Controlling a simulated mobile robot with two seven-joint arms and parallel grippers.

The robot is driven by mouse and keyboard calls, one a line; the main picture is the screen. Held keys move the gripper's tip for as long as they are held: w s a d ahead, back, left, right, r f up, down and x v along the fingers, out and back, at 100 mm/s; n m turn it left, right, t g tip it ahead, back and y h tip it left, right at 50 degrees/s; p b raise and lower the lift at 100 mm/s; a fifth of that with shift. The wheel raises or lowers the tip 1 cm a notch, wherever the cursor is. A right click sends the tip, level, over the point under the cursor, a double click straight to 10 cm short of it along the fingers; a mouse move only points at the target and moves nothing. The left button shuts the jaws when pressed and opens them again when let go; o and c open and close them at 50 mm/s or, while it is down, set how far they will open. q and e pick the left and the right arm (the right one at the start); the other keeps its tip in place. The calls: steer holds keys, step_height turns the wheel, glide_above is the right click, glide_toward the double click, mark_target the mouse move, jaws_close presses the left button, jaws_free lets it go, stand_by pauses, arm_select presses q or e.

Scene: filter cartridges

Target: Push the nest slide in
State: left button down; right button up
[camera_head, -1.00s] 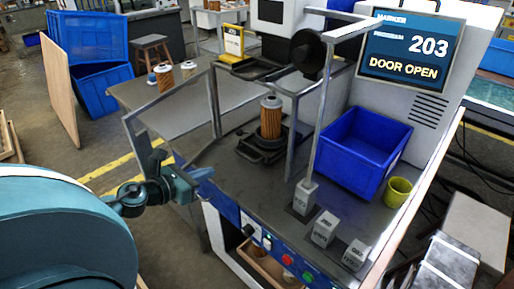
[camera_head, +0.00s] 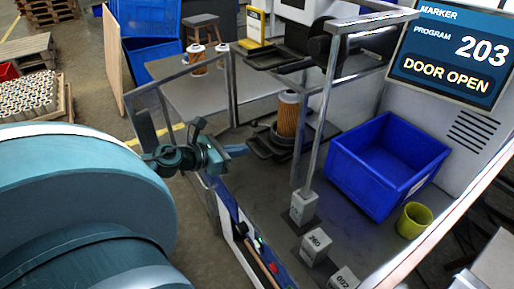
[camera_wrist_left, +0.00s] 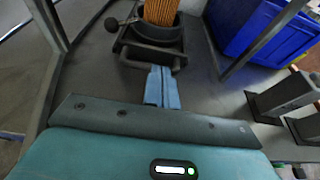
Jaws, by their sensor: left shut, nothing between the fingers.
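The nest slide (camera_head: 264,148) is a black low carriage on the machine's grey deck, with a round cup holding an upright orange pleated filter cartridge (camera_head: 288,112). In the left wrist view the slide (camera_wrist_left: 150,56) lies straight ahead, with a knob at its left and the cartridge (camera_wrist_left: 160,10) cut off by the top edge. My left gripper (camera_head: 238,150) is shut and empty, its blue fingertips pointing at the slide. In the left wrist view the fingertips (camera_wrist_left: 161,72) reach the slide's near edge; I cannot tell if they touch. My right gripper is out of view.
Metal frame posts (camera_head: 318,120) rise beside the nest. A blue bin (camera_head: 388,165) and a yellow-green cup (camera_head: 414,220) stand right of it. Grey labelled blocks (camera_head: 316,246) sit near the front edge. The screen (camera_head: 455,50) reads "DOOR OPEN". Other cartridges (camera_head: 196,58) stand on the table behind.

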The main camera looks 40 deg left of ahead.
mark_target(266, 146)
arm_select(q)
steer(key=x, duration=0.3)
steer(key=shift+w, duration=0.3)
steer(key=shift+x, duration=1.15)
steer(key=shift+f, duration=0.1)
